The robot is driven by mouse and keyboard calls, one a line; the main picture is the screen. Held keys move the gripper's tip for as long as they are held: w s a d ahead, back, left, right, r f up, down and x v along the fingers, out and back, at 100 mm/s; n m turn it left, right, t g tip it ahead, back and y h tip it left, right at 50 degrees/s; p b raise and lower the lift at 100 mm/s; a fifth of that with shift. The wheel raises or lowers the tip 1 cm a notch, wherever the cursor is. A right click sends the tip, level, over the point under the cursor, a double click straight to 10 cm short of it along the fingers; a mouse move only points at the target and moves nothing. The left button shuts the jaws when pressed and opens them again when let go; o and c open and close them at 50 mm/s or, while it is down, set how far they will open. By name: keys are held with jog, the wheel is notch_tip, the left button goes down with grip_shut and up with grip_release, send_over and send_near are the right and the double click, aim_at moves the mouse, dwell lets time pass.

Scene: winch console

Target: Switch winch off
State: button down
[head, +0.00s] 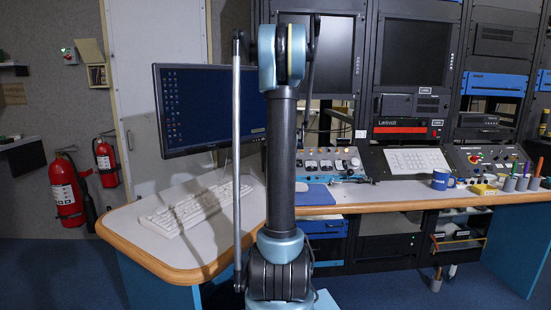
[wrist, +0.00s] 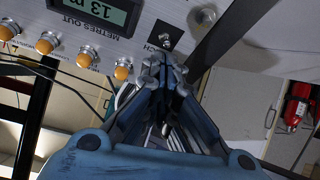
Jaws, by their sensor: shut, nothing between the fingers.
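The winch console panel (head: 330,163) stands on the desk right of my arm in the head view, with several round controls on it. In the wrist view the pale panel (wrist: 150,14) appears upside down. A small silver toggle switch (wrist: 166,43) sits beside a dark label that is partly covered, with only its last letters readable. My gripper (wrist: 166,68) is shut and empty, its fingertips close to the toggle; I cannot tell whether they touch. Which way the toggle is set is not clear.
The panel also carries a METRES OUT display (wrist: 92,10) reading 13 m and several amber-and-silver controls (wrist: 84,56). Red fire extinguishers (head: 66,190) are at left.

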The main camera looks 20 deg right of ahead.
jog(key=shift+s, duration=0.1)
jog(key=shift+s+a+r, duration=0.15)
jog(key=shift+s, duration=0.55)
